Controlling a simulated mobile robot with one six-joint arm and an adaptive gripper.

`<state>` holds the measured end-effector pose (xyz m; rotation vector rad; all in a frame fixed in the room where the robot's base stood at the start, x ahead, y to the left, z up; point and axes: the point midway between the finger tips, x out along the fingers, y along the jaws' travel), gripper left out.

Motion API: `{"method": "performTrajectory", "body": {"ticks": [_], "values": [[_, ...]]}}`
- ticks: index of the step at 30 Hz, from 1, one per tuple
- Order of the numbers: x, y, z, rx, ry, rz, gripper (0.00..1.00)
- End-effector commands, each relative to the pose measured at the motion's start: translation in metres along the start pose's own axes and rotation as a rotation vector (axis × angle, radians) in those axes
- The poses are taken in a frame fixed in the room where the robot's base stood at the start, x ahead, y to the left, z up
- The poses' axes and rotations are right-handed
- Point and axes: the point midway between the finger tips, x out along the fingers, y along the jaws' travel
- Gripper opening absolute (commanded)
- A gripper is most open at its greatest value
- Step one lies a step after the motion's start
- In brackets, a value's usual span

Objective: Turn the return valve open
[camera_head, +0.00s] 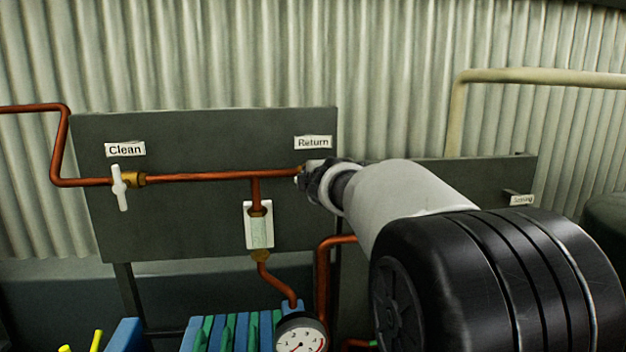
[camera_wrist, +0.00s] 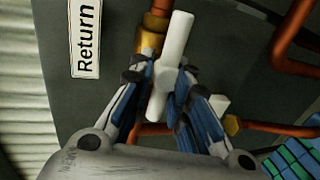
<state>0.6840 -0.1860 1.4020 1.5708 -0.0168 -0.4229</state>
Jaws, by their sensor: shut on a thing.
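The return valve's white handle (camera_wrist: 172,62) shows in the wrist view, on a brass fitting (camera_wrist: 150,40) of the copper pipe. My gripper (camera_wrist: 165,82) has one finger on each side of the handle and is shut on it. The handle lies slightly aslant of the pipe that enters from the top. The Return label (camera_wrist: 86,38) is left of the valve in the wrist view. In the head view the Return label (camera_head: 313,142) is above my gripper (camera_head: 308,180), and my arm hides most of the valve.
The clean valve (camera_head: 120,187) has its white handle roughly upright, across the pipe, under the Clean label (camera_head: 125,149). A sight glass (camera_head: 260,230) hangs below the copper pipe (camera_head: 205,176). A gauge (camera_head: 300,337) and blue and green plates (camera_head: 230,332) are below.

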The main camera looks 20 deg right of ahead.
Motion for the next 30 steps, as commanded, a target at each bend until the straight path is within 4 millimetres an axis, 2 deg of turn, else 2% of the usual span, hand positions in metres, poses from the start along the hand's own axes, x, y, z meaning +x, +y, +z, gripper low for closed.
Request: {"method": "performTrajectory", "body": {"ticks": [1, 8, 19, 23, 28, 30], "values": [[0.003, -0.01, 0.001, 0.0, -0.004, -0.019, 0.18], [0.002, -0.008, 0.001, 0.001, -0.003, -0.015, 0.33], [-0.003, -0.004, 0.001, 0.001, -0.001, -0.007, 0.34], [-0.02, -0.002, 0.001, 0.0, -0.001, -0.006, 0.34], [-0.06, -0.002, 0.0, 0.002, -0.001, -0.004, 0.34], [-0.067, -0.004, 0.0, 0.002, -0.002, -0.006, 0.34]]}}
